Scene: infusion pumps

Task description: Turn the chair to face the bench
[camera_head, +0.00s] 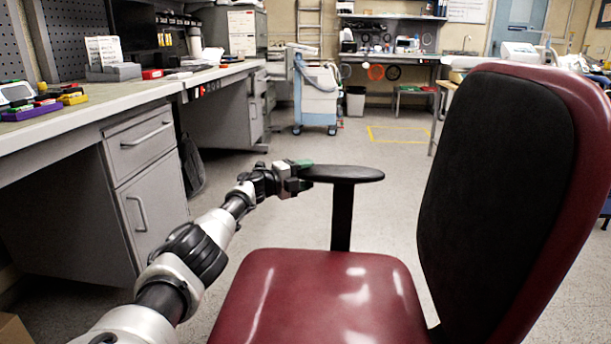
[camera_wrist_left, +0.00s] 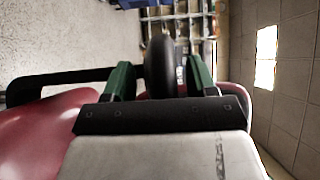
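The chair has a dark red seat (camera_head: 318,295) and a tall backrest (camera_head: 495,185) with a black panel and red rim. The backrest stands right of the seat, so the seat's open side points left, toward the bench side. A black armrest (camera_head: 343,174) rises on the far side. My left gripper (camera_head: 300,172) is at the armrest's left end. In the left wrist view, its green fingers (camera_wrist_left: 160,80) are spread, with the black armrest end (camera_wrist_left: 161,66) between them and narrow gaps beside it. The grey bench (camera_head: 100,122) runs along the left. My right gripper is not in view.
A drawer cabinet (camera_head: 143,170) stands under the bench, with a dark bag (camera_head: 192,163) beside it. A white and blue cart (camera_head: 316,95) and a bin (camera_head: 355,102) stand farther back. Open floor (camera_head: 395,160) lies behind the chair and between it and the bench.

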